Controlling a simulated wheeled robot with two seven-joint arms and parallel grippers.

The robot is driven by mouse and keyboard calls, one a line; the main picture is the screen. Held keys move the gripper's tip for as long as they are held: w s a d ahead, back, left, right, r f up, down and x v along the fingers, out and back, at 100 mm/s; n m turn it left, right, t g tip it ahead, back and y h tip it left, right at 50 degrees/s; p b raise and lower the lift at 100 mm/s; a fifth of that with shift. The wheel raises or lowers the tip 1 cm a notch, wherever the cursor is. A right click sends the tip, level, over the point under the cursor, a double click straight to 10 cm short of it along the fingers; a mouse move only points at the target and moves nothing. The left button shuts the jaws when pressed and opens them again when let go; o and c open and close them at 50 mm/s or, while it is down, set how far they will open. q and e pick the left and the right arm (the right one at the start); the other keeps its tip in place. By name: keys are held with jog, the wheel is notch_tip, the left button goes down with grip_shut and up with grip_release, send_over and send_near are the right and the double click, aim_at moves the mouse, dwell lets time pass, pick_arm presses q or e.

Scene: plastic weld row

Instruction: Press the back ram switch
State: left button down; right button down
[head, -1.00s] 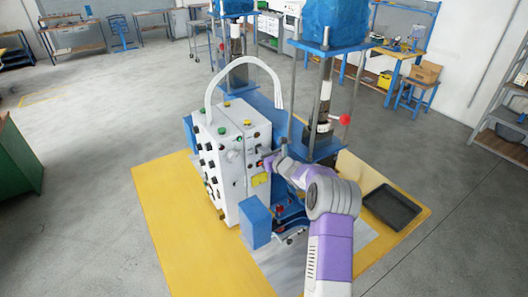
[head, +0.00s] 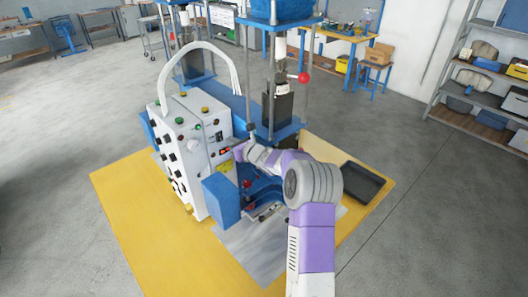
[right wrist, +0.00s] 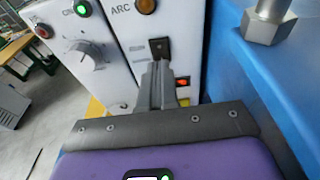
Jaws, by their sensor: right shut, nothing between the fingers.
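The white control cabinet (head: 205,150) stands beside the blue press frame. In the right wrist view its face shows a small black switch (right wrist: 159,46) below the ARC label and a red-lit switch (right wrist: 183,82) lower to the right. I cannot read which one is the back ram switch. The red-lit one also shows in the head view (head: 225,151). My right gripper (head: 240,152) is shut and empty, pointing at this face. In the right wrist view its fingertips (right wrist: 158,68) appear just below the black switch; contact is not clear. My left gripper is out of view.
A blue press plate with a large bolt (right wrist: 268,22) is close at the gripper's right. A white cable arches over the cabinet. A blue box (head: 221,198) stands in front of it. A black tray (head: 364,181) lies right on the yellow mat (head: 130,215).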

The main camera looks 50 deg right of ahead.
jog(key=s+r, duration=0.4)
jog(key=s, duration=0.4)
jog(key=s+a+r+b, duration=0.1)
jog(key=s+r, duration=0.3)
jog(key=s, duration=0.5)
jog(key=shift+a+r, duration=0.15)
jog(key=shift+a, duration=0.15)
